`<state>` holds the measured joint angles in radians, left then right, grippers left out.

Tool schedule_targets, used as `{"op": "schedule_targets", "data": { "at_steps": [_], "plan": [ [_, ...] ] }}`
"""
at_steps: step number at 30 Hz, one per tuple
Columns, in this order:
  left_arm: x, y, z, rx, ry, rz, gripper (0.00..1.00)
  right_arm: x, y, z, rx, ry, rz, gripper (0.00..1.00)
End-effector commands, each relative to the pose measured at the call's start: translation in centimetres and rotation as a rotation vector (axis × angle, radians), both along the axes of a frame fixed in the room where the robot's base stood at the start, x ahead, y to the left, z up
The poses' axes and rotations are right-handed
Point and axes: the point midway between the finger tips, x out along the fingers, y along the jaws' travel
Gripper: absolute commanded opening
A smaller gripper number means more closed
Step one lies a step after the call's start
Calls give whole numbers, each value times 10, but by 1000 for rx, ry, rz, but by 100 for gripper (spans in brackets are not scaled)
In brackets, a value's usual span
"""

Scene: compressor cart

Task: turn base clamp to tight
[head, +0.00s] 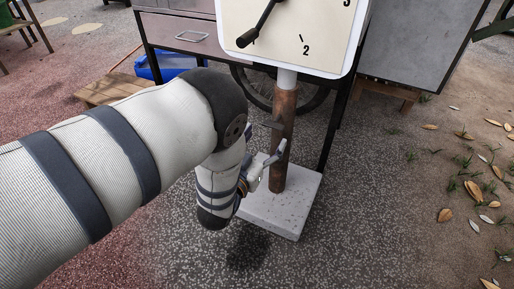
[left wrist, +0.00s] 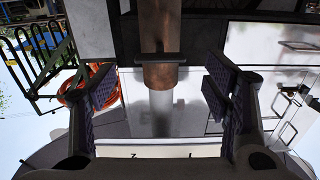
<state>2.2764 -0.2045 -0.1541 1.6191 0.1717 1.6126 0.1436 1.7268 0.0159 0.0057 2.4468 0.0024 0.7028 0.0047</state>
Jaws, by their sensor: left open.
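A brown, rusty-looking post (head: 284,135) stands upright on a pale square base block (head: 285,212) and carries the dial sign (head: 290,30). A short dark bar, which looks like the base clamp's handle (head: 271,125), sticks out from the post; in the left wrist view the bar (left wrist: 160,57) lies crosswise over the post (left wrist: 160,28). My left gripper (head: 268,163) is low beside the post, near and below the bar. In the left wrist view its open fingers (left wrist: 160,88) stand either side of the post and bar, with gaps on both sides. My right gripper is out of view.
A grey cart (head: 175,35) with a wheel stands behind the post. A blue container (head: 168,64) and a wooden pallet (head: 118,88) lie behind my left arm. A grey panel (head: 415,45) is at the back right. The paving right of the base is clear.

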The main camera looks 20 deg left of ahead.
Motion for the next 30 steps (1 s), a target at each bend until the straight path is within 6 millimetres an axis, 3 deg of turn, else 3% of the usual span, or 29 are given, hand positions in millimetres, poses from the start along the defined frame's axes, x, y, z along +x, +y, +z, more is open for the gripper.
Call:
{"op": "schedule_targets", "data": {
  "at_steps": [3, 9, 24, 26, 29, 30],
  "plan": [
    [-31, 1, -1, 1, 4, 1, 70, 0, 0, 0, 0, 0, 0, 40],
    [-62, 2, 0, 0, 0, 0, 70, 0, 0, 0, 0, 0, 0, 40],
    [-68, 3, -2, 0, 8, 1, 70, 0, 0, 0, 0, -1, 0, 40],
    [-76, 6, -16, 3, 59, 9, 70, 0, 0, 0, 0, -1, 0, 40],
    [-115, 16, -70, 15, 278, 36, 70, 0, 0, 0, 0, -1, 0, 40],
    [-142, 21, -99, 22, 402, 49, 70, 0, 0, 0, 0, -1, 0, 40]
  ]
}}
